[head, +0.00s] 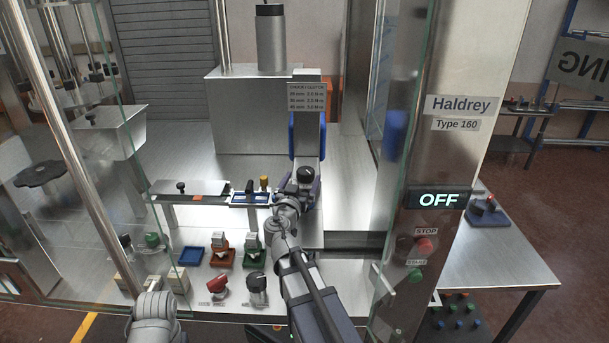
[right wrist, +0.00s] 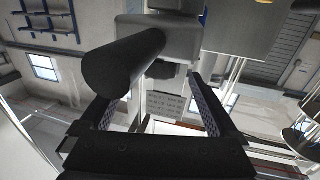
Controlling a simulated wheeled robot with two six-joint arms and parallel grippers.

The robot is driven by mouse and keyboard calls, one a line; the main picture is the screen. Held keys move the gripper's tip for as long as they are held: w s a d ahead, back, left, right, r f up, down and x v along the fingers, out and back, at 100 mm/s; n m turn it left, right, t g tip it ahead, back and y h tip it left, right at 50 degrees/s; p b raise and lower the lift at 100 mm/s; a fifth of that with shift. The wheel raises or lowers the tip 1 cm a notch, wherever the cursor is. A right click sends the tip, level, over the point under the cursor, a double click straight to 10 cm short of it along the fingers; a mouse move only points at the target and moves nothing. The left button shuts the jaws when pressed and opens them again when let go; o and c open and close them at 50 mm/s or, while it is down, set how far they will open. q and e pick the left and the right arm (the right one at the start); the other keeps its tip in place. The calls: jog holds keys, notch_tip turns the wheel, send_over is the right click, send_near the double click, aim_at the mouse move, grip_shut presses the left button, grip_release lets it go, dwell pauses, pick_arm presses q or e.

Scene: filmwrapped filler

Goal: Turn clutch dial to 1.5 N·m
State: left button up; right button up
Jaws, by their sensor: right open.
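A dark round knob (head: 305,175), which looks like the clutch dial, sits at the front of the blue-and-grey capping head below a small torque/clutch placard (head: 307,96). Its setting is too small to read. My right gripper (head: 296,193) is right at this knob, partly hidden by its own wrist. In the right wrist view my open fingers (right wrist: 158,105) stand apart, with a dark cylinder (right wrist: 122,65) in front of and above the gap. I cannot tell whether they touch it. My left gripper is out of view; only a grey left arm link shows at the bottom.
Several coloured parts and trays stand on the bench front, including a green-based one (head: 253,250) and a red knob (head: 217,286). A glass panel and steel post (head: 450,140) with an OFF display (head: 439,199) stand to the right.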

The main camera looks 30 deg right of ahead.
aim_at(299, 176)
jog(key=shift+w+m+g+h, duration=0.4)
jog(key=shift+w+g, duration=0.1)
jog(key=shift+w, duration=0.15)
jog(key=shift+w+a+f+m+g+h, duration=0.1)
jog(key=shift+w+m+g+h, duration=0.4)
jog(key=shift+m+g, duration=0.1)
jog(key=shift+w+a+m+g+h, duration=0.25)
jog(key=shift+m+g+h, duration=0.25)
jog(key=shift+g, duration=0.3)
jog(key=shift+w+a+m+g+h, duration=0.15)
jog(key=shift+a+m+g+h, duration=0.2)
jog(key=shift+m+g, duration=0.3)
jog(key=shift+s+a+f+m+g+h, duration=0.15)
jog(key=shift+a+m+g+h, duration=0.1)
jog(key=shift+a+m+g, duration=0.4)
jog(key=shift+s+a+r+m+g+h, duration=0.1)
jog(key=shift+s+a+m+g+h, duration=0.25)
jog(key=shift+g, duration=0.65)
jog(key=shift+a+f+m+g+h, duration=0.1)
jog(key=shift+a+m+g+h, duration=0.05)
jog(key=shift+a+m+g, duration=0.55)
jog(key=shift+w+d, duration=0.2)
jog(key=shift+d, duration=1.15)
jog(key=shift+w+d, duration=0.25)
jog(key=shift+d, duration=1.1)
jog(key=shift+w+d, duration=0.2)
jog(key=shift+d, duration=1.15)
